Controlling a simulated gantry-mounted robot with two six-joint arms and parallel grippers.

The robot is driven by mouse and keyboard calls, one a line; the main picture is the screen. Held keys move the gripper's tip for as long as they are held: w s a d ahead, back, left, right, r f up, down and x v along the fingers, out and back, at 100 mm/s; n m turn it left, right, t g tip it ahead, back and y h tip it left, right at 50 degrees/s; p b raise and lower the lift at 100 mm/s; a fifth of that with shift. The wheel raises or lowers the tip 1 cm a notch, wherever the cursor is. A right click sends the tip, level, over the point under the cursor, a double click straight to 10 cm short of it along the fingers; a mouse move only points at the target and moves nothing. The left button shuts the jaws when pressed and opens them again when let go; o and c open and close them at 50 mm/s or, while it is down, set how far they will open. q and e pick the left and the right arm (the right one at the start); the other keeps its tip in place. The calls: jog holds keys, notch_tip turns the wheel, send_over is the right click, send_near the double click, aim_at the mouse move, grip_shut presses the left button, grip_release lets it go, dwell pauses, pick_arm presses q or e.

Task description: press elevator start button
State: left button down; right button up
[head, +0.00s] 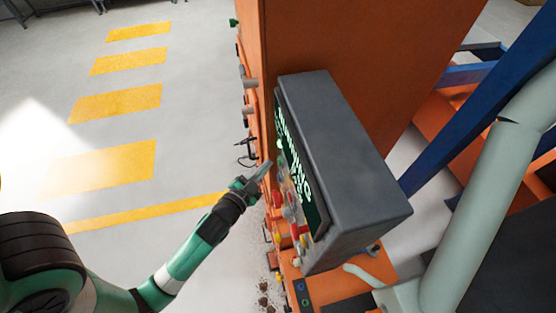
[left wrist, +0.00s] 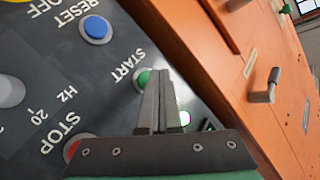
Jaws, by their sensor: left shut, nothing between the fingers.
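The control box (head: 345,125) is a dark grey box with a lit green display, fixed to the orange machine in the head view. My left gripper (head: 266,166) is shut and empty, with its tips close to the box's button face. In the left wrist view, the green START button (left wrist: 142,76) is just beyond the shut fingertips (left wrist: 160,74), which partly cover it. I cannot tell whether the tips touch it. The blue RESET button (left wrist: 95,29) is at the upper left, and the red STOP button (left wrist: 70,151) is partly hidden at the lower left. My right gripper is not in view.
The orange machine housing (head: 370,40) stands behind the box, with knobs and handles along its left edge. A dark handle (left wrist: 265,90) sticks out of the orange panel. A blue beam (head: 480,110) is at the right. The floor at the left, with yellow stripes (head: 115,102), is clear.

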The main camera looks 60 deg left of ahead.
pick_arm(q)
jog(key=s+b, duration=0.2)
jog(key=s+a+b, duration=0.1)
jog(key=s+b, duration=0.1)
jog(key=s, duration=0.1)
dwell(1.0)
dwell(0.8)
